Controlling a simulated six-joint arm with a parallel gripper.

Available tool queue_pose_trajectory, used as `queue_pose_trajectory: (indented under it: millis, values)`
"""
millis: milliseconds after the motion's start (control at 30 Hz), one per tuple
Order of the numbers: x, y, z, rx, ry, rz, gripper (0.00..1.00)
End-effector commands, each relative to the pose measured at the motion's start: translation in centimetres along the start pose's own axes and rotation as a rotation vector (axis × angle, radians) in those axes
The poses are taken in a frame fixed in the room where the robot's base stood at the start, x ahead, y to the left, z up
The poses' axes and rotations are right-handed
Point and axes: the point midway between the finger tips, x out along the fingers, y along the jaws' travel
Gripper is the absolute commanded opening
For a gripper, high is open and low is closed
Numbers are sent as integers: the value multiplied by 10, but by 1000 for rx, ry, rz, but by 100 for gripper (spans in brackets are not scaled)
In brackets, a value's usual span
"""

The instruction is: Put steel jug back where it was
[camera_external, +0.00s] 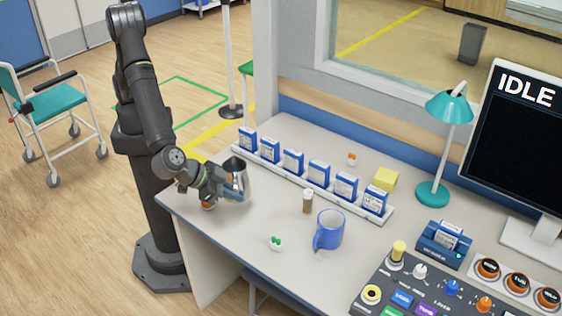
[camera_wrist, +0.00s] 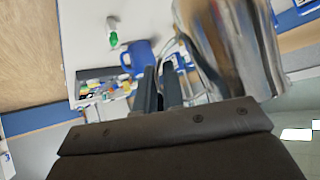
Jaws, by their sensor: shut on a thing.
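The steel jug (camera_external: 236,176) is a shiny metal vessel at the left end of the desk. My gripper (camera_external: 222,186) is beside it, with the jaws shut on it. In the wrist view the jug (camera_wrist: 232,45) fills the upper right, close to the camera. The gripper's two dark fingers (camera_wrist: 160,90) show close together just left of the jug, and a thin part, likely its handle, shows at them. Whether the jug's bottom touches the desk cannot be told.
A rack (camera_external: 310,184) of blue-and-white boxes runs behind. A small orange-topped item (camera_external: 208,205) lies under my gripper. A control panel (camera_external: 420,290) is at right.

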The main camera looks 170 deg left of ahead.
Motion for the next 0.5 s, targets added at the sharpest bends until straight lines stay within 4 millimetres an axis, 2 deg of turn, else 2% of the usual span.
queue_pose_trajectory:
  millis: [33,200,333,500]
  values:
    - [15,-2,-2,-2,-2,-5,0]
    - [55,-5,-10,-1,-1,-4,0]
    - [76,-6,-13,-1,-1,-2,0]
    - [87,-6,-14,1,0,0,0]
